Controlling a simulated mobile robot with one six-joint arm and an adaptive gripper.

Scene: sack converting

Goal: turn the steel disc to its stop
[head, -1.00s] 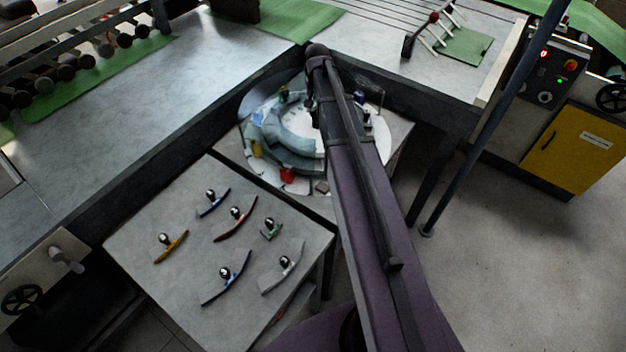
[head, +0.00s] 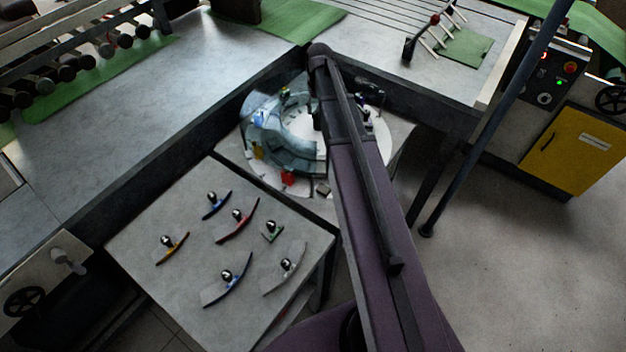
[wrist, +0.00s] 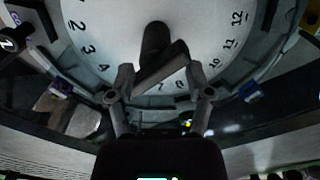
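The steel disc shows in the wrist view as a pale round face (wrist: 105,30) with black numbers round its edge. A dark upright post with a slanted bar (wrist: 160,66) stands out from its lower middle. My gripper (wrist: 160,75) has its two fingers apart, one on each side of the bar. The bar slants across the gap and its ends come close to both fingers; I cannot tell whether they touch. In the head view the disc (head: 308,140) lies on a stand in the corner between two benches, and my arm hides part of it and the gripper.
A grey table (head: 140,235) at the front left holds several curved, knobbed pieces. A blue-grey curved band (head: 262,140) and small coloured blocks, one red (head: 288,179), surround the disc. A slanted post (head: 490,130) and a yellow cabinet (head: 578,150) stand right. The right floor is clear.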

